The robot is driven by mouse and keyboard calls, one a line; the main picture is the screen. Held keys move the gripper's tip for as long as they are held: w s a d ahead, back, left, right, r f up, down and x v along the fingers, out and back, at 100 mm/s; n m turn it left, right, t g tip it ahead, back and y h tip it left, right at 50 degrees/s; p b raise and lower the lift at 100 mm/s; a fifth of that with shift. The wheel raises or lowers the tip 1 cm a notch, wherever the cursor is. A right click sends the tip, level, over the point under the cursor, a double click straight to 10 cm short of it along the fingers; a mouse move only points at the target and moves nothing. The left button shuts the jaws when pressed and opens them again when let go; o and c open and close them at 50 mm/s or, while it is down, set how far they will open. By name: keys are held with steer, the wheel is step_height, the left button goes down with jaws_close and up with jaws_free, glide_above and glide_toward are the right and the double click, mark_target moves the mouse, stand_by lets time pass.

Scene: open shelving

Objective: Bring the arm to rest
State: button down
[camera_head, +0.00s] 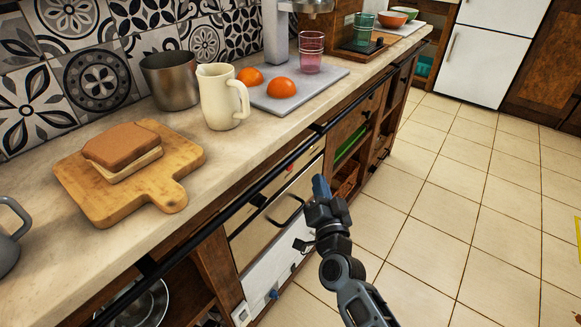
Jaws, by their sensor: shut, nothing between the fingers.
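My arm (341,268) reaches up from the lower right, in front of the counter's cabinets. My gripper (320,188) is at its upper end, beside the counter front and below the level of the worktop edge in the picture. Its fingers look shut and hold nothing. It appears apart from the counter items. The exact gap to the cabinet front cannot be told from this view.
The counter holds a cutting board (173,196) with bread (122,150), a metal pot (171,80), a cream pitcher (220,97), oranges (282,87) and a pink glass (311,52). A black rail (215,216) runs along its front. The tiled floor (450,220) at right is clear.

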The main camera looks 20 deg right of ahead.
steer(key=s+d+r+n+g+y+p, duration=0.15)
steer(key=s+n+p, duration=0.35)
steer(key=s, duration=2.3)
steer(key=s+a+r+n+g+y+p, duration=0.1)
steer(key=s+a+r+n+g+p, duration=0.1)
steer(key=s+r, duration=1.4)
steer(key=s+n+g+p, duration=0.1)
steer(key=s+n+p, duration=0.1)
steer(key=s, duration=0.1)
steer(key=shift+s+r, duration=0.35)
